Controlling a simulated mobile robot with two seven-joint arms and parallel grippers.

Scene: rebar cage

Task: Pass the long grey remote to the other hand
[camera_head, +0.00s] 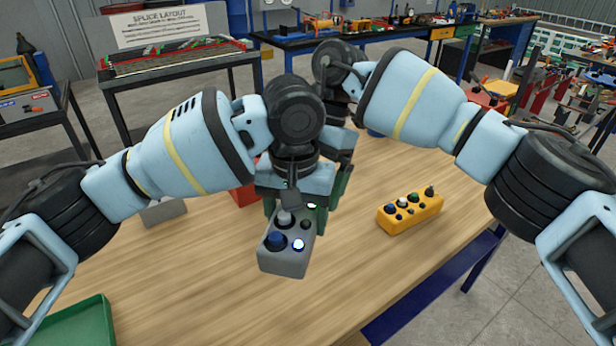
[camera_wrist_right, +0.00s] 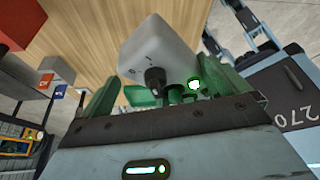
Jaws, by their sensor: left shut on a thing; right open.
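The long grey remote (camera_head: 284,262) has dark, blue and white knobs on its face. In the head view it is held over the middle of the table, with its near end toward me. My left gripper (camera_head: 291,207) is shut on its far part. My right gripper (camera_head: 341,168) is just behind, largely hidden by the left arm. In the right wrist view the grey remote (camera_wrist_right: 160,52) shows at and beyond the green fingers of my open right gripper (camera_wrist_right: 167,82). Whether those fingers touch it I cannot tell.
A yellow control box (camera_head: 410,213) with several knobs lies on the wooden table (camera_head: 215,300) to the right. A red container (camera_head: 243,195) and a grey block (camera_head: 163,212) are behind and left. A green tray (camera_head: 82,326) is at the near left. The front middle is clear.

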